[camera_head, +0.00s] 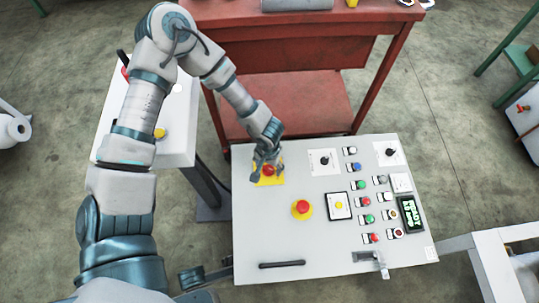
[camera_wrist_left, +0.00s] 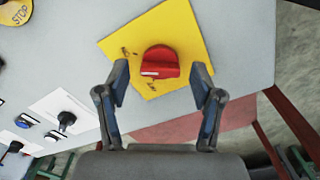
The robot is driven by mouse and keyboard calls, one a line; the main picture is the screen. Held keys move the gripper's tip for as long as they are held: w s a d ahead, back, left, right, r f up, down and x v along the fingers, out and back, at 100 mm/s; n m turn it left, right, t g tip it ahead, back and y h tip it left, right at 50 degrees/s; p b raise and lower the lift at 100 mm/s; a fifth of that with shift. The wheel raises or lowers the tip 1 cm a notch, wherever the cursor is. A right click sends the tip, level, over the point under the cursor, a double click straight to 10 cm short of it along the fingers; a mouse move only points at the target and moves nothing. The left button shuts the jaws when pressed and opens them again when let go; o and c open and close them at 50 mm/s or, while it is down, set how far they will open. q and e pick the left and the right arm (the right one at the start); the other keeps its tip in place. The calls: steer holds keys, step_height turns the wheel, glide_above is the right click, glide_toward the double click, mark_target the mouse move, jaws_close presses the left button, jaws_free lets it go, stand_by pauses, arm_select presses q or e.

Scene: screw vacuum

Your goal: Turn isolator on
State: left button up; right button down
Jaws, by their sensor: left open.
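The isolator is a red rotary knob (camera_wrist_left: 160,62) on a yellow square plate (camera_wrist_left: 185,30), at the upper left corner of the grey control panel (camera_head: 260,235). In the head view the knob (camera_head: 268,170) is partly covered by my left gripper (camera_head: 266,163). My left gripper is open, and in the left wrist view its two fingers (camera_wrist_left: 160,85) stand on either side of the knob, apart from it. The knob has a pale mark along its lower edge. My right gripper is in neither view.
A red emergency stop button (camera_head: 302,207) on a yellow disc sits below the isolator. Black rotary switches (camera_head: 323,159) and several coloured push buttons (camera_head: 369,218) are to the right. A small display (camera_head: 411,214) is at the right edge. A red workbench (camera_head: 290,100) stands behind.

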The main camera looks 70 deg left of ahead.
mark_target(269, 167)
arm_select(q)
step_height(269, 167, up, 11)
stand_by(0.3)
steer(key=shift+r, duration=0.1)
